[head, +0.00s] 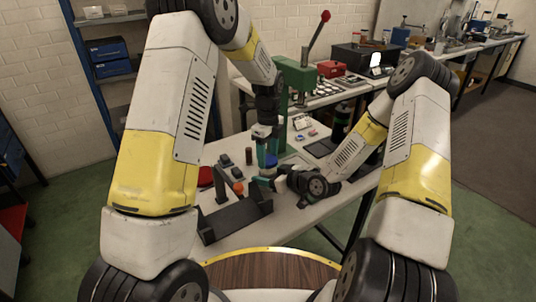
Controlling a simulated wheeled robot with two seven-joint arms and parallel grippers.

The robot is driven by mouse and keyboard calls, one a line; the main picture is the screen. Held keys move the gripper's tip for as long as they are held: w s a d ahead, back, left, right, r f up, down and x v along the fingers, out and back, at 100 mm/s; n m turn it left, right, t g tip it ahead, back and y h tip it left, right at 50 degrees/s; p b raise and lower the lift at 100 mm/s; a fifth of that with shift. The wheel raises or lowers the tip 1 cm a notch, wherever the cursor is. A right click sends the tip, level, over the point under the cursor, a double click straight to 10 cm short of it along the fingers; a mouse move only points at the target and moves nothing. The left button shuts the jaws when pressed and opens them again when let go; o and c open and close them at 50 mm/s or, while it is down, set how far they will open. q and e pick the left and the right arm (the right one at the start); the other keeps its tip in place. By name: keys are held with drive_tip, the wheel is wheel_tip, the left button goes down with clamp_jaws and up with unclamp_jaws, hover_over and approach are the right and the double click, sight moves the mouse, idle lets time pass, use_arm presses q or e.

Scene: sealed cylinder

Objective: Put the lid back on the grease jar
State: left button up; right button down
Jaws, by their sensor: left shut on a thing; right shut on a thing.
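My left gripper (264,146) points down over the table and is shut. The thing in it is small and mostly hidden by the fingers; I cannot tell for sure whether it is the lid. Just below is a small teal and blue thing (268,160), which looks like the grease jar. My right gripper (268,181) comes in low from the right and is shut at its lower part. The two grippers are close together, one above the other. I cannot tell whether the upper thing touches the jar.
A black stand (232,220) lies at the front of the white table (315,193). Small dark blocks (226,160), an orange knob (238,187) and a red disc (205,178) are to the left. A green press (294,78) with a red-knobbed lever rises behind.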

sight(268, 159)
use_arm(q)
drive_tip(key=shift+f, duration=0.2)
idle(0.4)
drive_tip(key=shift+f, duration=0.9)
drive_tip(key=shift+f, duration=0.55)
drive_tip(key=m, duration=0.3)
drive_tip(key=o, duration=1.3)
drive_tip(key=shift+r, duration=0.1)
